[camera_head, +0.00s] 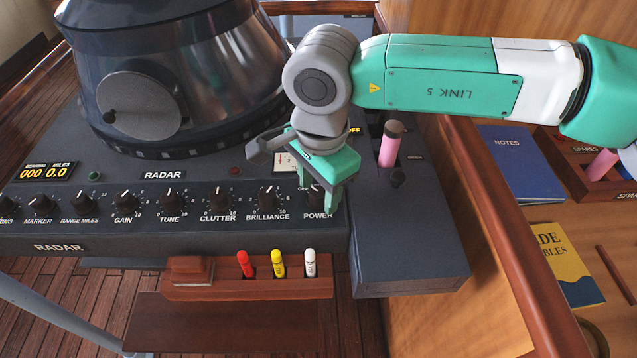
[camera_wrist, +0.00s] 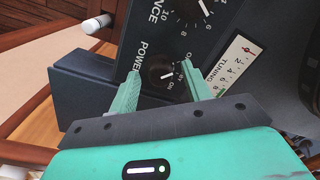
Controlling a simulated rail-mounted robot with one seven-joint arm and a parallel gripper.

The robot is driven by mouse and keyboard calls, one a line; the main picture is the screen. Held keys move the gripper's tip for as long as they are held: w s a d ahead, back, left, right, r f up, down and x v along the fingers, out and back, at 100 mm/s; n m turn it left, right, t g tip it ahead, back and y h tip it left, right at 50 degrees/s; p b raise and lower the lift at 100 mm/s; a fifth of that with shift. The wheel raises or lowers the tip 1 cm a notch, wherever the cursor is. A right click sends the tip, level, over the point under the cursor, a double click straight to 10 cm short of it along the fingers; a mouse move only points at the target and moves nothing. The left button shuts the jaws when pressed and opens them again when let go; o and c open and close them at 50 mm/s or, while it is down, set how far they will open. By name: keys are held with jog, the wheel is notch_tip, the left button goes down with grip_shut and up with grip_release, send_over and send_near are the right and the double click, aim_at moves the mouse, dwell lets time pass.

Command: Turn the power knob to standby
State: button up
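The power knob (camera_wrist: 160,73) is a small black dial with a white pointer mark, at the right end of the radar panel's knob row. In the wrist view it sits between the two green fingers of my gripper (camera_wrist: 164,84), with a visible gap on each side. The fingers are open and hold nothing. Small position labels are printed around the knob; which one the pointer marks I cannot tell for sure. In the head view my gripper (camera_head: 318,196) is over the knob and hides most of it, just above the POWER label.
The brilliance knob (camera_head: 268,197) is just left of my gripper. A pink-bodied lever (camera_head: 389,150) stands to the right on the console. Below the panel, a wooden rack (camera_head: 205,291) holds red, yellow and white markers. The dark radar hood (camera_head: 185,75) rises behind.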

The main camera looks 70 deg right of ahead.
jog(key=c, duration=0.9)
jog(key=shift+c, duration=0.2)
jog(key=m+b, duration=0.2)
jog(key=m, duration=0.1)
jog(key=shift+f+m, duration=0.1)
jog(key=shift+m, duration=0.3)
jog(key=shift+m+b, duration=1.35)
jog(key=shift+m, duration=1.15)
jog(key=shift+r, duration=0.2)
jog(key=o, duration=1)
